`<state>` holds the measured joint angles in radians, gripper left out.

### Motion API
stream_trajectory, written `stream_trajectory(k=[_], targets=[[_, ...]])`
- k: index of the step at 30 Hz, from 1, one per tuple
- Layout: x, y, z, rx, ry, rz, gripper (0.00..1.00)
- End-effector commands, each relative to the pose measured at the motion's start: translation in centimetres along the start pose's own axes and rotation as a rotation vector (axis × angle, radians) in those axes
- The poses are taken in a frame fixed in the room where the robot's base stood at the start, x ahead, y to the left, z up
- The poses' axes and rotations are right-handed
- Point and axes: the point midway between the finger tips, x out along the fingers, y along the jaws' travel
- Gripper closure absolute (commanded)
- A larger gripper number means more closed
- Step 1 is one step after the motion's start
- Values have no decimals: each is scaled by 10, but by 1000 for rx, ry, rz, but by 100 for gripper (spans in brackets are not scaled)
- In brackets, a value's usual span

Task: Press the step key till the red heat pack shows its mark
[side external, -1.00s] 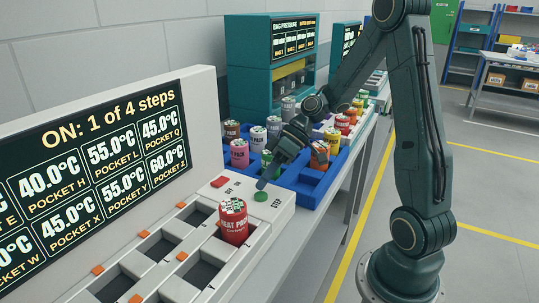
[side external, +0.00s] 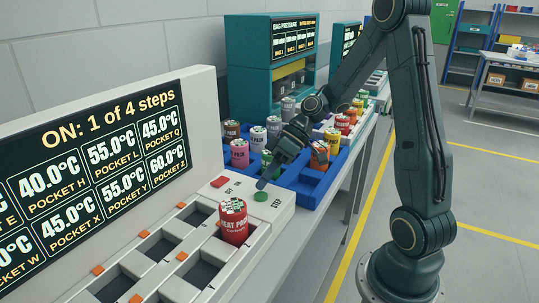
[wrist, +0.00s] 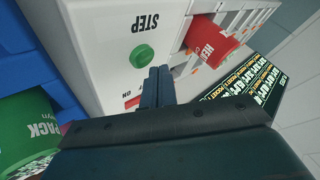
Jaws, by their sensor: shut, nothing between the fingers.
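The red heat pack (side external: 234,225) stands upright in a pocket of the white heating unit (side external: 275,219); it also shows in the wrist view (wrist: 214,40). Small white and green patches are on its top, but I cannot make out a mark. The green step key (side external: 260,196) is near the unit's end; it also shows in the wrist view (wrist: 143,54). The display (side external: 95,185) reads "ON: 1 of 4 steps". My gripper (side external: 262,184) is shut and empty, its tips close above the unit beside the step key. In the wrist view the tips (wrist: 159,70) appear apart from the key.
A red key (side external: 219,182) marked off/on lies near the step key. The unit's other visible pockets look empty. A blue tray (side external: 309,185) with several coloured packs sits behind my gripper. A teal bag pressure cabinet (side external: 247,65) stands at the back.

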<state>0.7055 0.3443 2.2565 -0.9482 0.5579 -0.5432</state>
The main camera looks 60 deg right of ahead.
Motion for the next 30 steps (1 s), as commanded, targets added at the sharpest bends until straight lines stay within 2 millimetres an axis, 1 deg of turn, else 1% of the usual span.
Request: stream_trajectory(k=[15,30], targets=[[6,4,4,0,0,0,100],[6,5,5,0,0,0,100]])
